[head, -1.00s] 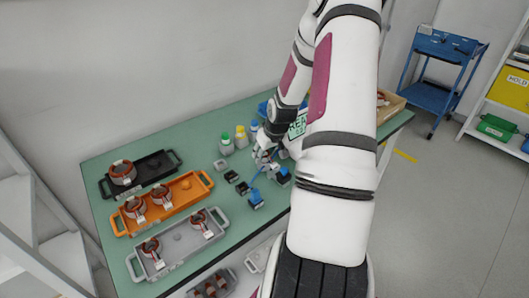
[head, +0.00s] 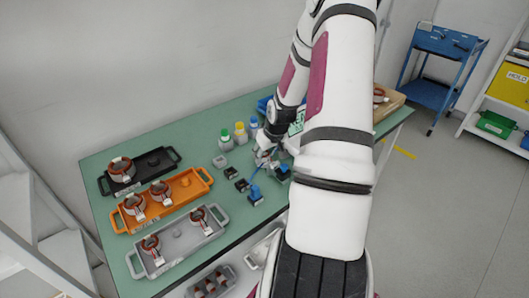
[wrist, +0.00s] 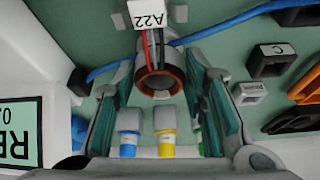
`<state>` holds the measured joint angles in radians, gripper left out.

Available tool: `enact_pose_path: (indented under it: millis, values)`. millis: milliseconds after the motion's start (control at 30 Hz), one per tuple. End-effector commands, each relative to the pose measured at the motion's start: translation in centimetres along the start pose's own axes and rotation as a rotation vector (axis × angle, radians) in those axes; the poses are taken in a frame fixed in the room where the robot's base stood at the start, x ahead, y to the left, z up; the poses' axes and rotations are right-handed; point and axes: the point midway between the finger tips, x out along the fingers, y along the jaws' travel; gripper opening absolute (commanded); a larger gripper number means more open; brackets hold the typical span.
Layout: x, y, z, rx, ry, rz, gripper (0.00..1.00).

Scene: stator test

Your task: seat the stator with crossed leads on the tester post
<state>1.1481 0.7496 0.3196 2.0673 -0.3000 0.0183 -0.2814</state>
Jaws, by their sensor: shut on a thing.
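My gripper (wrist: 160,85) is shut on a copper-and-grey stator (wrist: 160,84), seen in the wrist view with its ring facing the camera. A white tag reading A22 (wrist: 147,14) and red and black leads lie at its upper side; I cannot tell whether they cross. In the head view my gripper (head: 266,157) is over the bench beside the tester, partly behind my arm. The tester's green display (head: 297,122) shows there, and upside down at the left of the wrist view (wrist: 20,132). I cannot make out the post.
A black tray (head: 153,160), an orange tray (head: 190,184) and a grey tray (head: 187,243) at the left hold stators. Small labelled blocks (wrist: 249,93) and blue cables (wrist: 230,22) lie close by.

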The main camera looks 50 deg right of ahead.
Motion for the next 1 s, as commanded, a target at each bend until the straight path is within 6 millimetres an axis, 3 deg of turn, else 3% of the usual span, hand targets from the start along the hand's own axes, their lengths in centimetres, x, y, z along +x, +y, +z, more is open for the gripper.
enact_pose_path:
  millis: [300,333,400,767,1000]
  values:
    - [0.1,0.0,0.0,0.0,0.001,0.001,0.07]
    - [0.1,0.0,0.0,0.0,0.001,0.001,0.46]
    - [0.1,0.0,0.0,0.0,0.001,0.001,0.62]
    - [-0.1,0.0,0.0,0.0,0.001,0.001,0.62]
    - [-3.2,0.2,0.0,0.001,0.004,0.004,0.62]
